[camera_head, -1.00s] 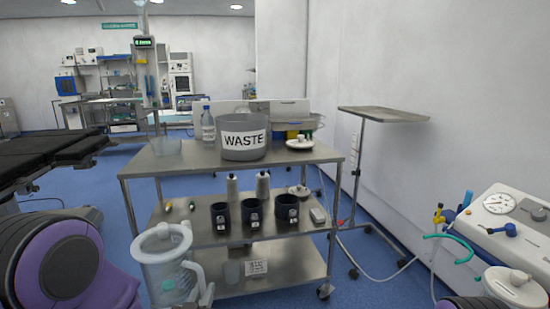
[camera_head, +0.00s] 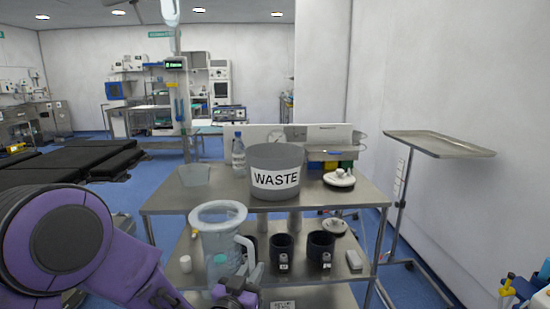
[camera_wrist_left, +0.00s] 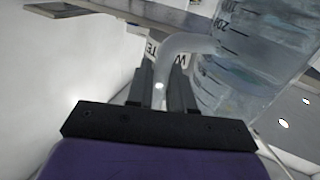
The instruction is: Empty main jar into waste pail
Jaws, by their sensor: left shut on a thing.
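The main jar (camera_head: 212,248) is a clear, pale-blue vessel with a wide rim and a side handle. It is roughly upright in front of the trolley, left of the pail. My left gripper (camera_head: 240,284) is shut on its handle; the wrist view shows the pale curved handle (camera_wrist_left: 186,42) between the fingers and the graduated jar wall (camera_wrist_left: 250,55) beside them. I cannot tell the liquid level. The waste pail (camera_head: 275,157) is a grey round tub labelled WASTE on the trolley's top shelf, behind and right of the jar. My right gripper is out of view.
The steel trolley (camera_head: 345,195) also holds a clear beaker (camera_head: 194,175), a bottle (camera_head: 238,158) and a white lid-like part (camera_head: 339,179) on top. Several black cups, including one (camera_head: 282,253), stand below. A tray stand (camera_head: 440,144) is at right.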

